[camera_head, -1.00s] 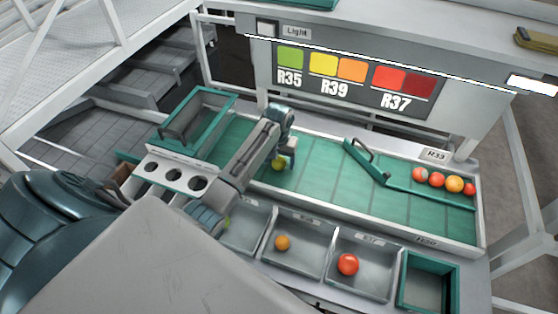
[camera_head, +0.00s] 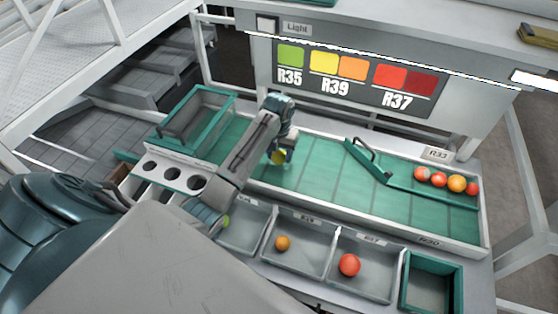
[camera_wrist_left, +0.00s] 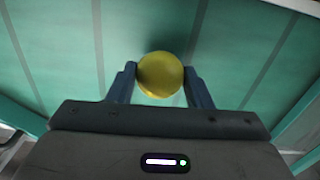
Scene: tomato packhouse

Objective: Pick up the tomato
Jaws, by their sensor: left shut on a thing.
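A yellow-green tomato (camera_head: 278,157) is between the fingers of my left gripper (camera_head: 282,153) over the green belt (camera_head: 330,180). In the left wrist view the tomato (camera_wrist_left: 160,75) sits between the two fingers, which touch it on both sides. My left gripper (camera_wrist_left: 160,84) is shut on it. The tomato appears to be a little above the belt. My right gripper is not in view.
Grey bins in front hold an orange tomato (camera_head: 282,243), a red tomato (camera_head: 349,265) and a partly hidden green one (camera_head: 226,221). Several tomatoes lie behind the green divider (camera_head: 430,193) at right. A colour chart panel (camera_head: 350,78) stands behind the belt.

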